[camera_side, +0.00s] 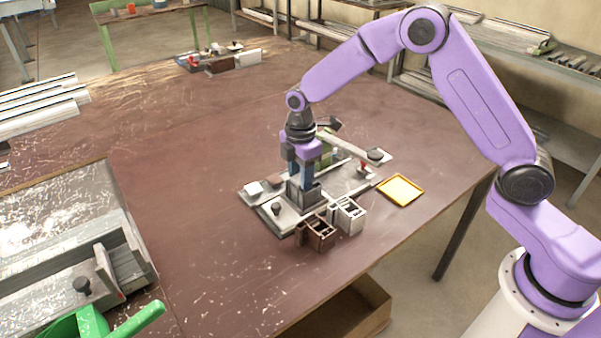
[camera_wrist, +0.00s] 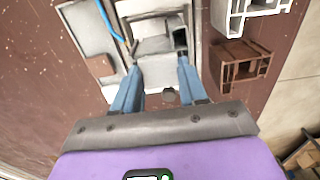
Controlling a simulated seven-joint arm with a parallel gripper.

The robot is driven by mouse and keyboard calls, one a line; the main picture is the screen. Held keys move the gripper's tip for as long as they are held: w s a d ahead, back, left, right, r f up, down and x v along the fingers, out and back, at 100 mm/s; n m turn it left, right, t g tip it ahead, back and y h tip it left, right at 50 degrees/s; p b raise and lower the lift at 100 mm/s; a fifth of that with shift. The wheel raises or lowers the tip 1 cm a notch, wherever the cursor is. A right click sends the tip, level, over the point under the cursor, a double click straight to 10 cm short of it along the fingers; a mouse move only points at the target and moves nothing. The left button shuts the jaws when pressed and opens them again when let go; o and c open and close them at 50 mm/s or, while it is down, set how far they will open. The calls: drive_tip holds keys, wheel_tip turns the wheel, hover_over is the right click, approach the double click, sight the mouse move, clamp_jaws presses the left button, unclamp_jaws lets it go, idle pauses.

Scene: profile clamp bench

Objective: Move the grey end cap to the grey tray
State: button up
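I cannot pick out a grey end cap with certainty. My gripper (camera_side: 303,186) points down over the clamp fixture (camera_side: 283,222), near its grey block (camera_side: 297,197). In the wrist view my gripper (camera_wrist: 160,65) has its two blue fingers apart, at the near edge of the grey block (camera_wrist: 155,45). I see nothing held between them. Whether the fingertips touch the block cannot be told. A small pale block (camera_side: 254,188) sits on the fixture's left corner. No grey tray is clear; a small yellow-rimmed tray (camera_side: 418,190) with a pale inside lies right of the fixture.
A white profile piece (camera_side: 350,215) and a brown profile piece (camera_side: 320,235) stand by the fixture's front edge. A dark knob (camera_side: 277,208) and a clamp lever (camera_side: 345,144) rise from the fixture. A metal bench device (camera_side: 60,260) is at left. The brown tabletop (camera_side: 190,150) between is clear.

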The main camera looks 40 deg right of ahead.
idle(0.4)
drive_tip(key=shift+r, duration=2.5)
drive_tip(key=s+d+r, duration=0.2)
drive_tip(key=s+d, duration=0.1)
drive_tip(key=d, duration=0.4)
drive_tip(key=w+f, duration=0.3)
drive_tip(key=w, duration=0.1)
drive_tip(key=w+a+f, duration=0.1)
drive_tip(key=w+f, duration=0.2)
drive_tip(key=w, duration=0.1)
drive_tip(key=w+f, duration=0.3)
drive_tip(key=w, duration=0.1)
drive_tip(key=shift+w+a+f, duration=0.25)
drive_tip(key=shift+w+f, duration=0.45)
drive_tip(key=shift+f, duration=1.5)
